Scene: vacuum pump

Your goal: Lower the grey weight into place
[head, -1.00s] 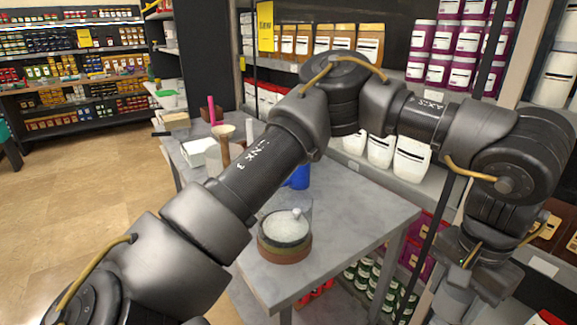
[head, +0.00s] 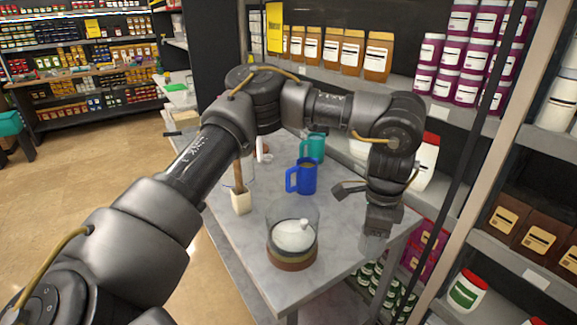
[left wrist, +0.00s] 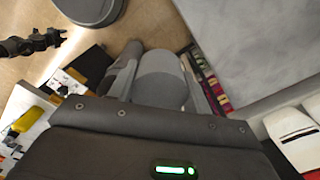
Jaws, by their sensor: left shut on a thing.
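A grey cylinder, which looks like the grey weight (left wrist: 160,78), is between the fingers of my left gripper (left wrist: 165,90) in the left wrist view. In the head view my left gripper (head: 380,225) is shut on it, beside the right edge of the table, pointing down. The weight's lower part (head: 374,243) is only faintly seen there. A round clear-walled vessel (head: 292,258) with a brown and dark base and a white knob on a pale plate stands on the table, left of the gripper and apart from it. A small dark forked part, probably my right gripper (left wrist: 32,45), shows in the left wrist view.
The grey table (head: 345,262) also holds a blue mug (head: 303,177), a teal mug (head: 312,147) and a pale block with a brown handle (head: 241,200). Stocked shelves (head: 455,110) stand close behind and right. The table's front is mostly clear.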

